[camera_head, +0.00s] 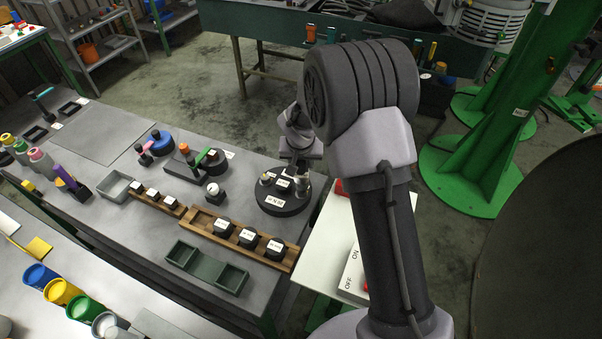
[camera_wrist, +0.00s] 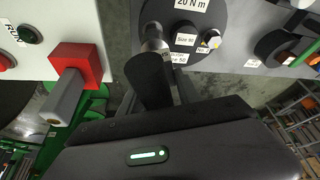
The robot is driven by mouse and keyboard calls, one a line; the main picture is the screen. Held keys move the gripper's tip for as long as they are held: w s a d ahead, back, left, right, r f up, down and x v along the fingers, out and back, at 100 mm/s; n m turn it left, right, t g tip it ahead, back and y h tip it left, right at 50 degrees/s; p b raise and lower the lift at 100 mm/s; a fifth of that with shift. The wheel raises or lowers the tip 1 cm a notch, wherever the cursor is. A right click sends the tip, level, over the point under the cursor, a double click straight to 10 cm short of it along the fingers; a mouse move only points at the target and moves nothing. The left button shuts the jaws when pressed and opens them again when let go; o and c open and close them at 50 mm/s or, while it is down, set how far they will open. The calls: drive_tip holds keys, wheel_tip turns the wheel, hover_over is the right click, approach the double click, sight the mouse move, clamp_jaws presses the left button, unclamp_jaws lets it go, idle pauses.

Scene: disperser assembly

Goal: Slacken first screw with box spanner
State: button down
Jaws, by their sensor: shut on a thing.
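The box spanner (camera_wrist: 155,80), a dark handle with a silver metal upper end, stands out from my gripper (camera_wrist: 168,98) in the wrist view. My gripper is shut on it, though the jaws are largely hidden by the dark gripper body. Its silver end overlaps the round black tool stand (camera_wrist: 165,12), which carries a "20 N m" label; I cannot tell whether it touches. In the head view the stand (camera_head: 283,206) sits at the table's right end, with my wrist above and behind it. I cannot make out any screw to be slackened.
A red block with a grey lever (camera_wrist: 78,66) is on a white panel at the left of the wrist view. In the head view, a wooden rack with black labelled blocks (camera_head: 248,238) and a dark green tray (camera_head: 207,268) are near the stand. Green steel columns (camera_head: 490,140) stand right.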

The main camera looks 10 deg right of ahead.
drive_tip(key=m+b, duration=0.1)
drive_tip(key=b, duration=0.3)
drive_tip(key=f+m+h+b, duration=0.1)
drive_tip(key=m+b, duration=0.1)
drive_tip(key=b, duration=0.1)
drive_tip(key=shift+d+f+g+b, duration=0.15)
drive_tip(key=shift+g+b, duration=0.15)
drive_tip(key=shift+b, duration=0.1)
drive_tip(key=shift+m+h+b, duration=0.5)
drive_tip(key=shift+m+b, duration=0.45)
drive_tip(key=shift+m, duration=0.25)
drive_tip(key=shift+s+d+r+m+g, duration=0.15)
drive_tip(key=shift+r+m+g, duration=0.2)
drive_tip(key=shift+m, duration=0.35)
drive_tip(key=shift+f, duration=0.1)
drive_tip(key=shift+b, duration=0.5)
drive_tip(key=shift+f, duration=0.2)
drive_tip(key=shift+f+b, duration=0.6)
drive_tip(key=shift+b, duration=0.15)
drive_tip(key=shift+f+b, duration=0.35)
drive_tip(key=shift+f+b, duration=0.6)
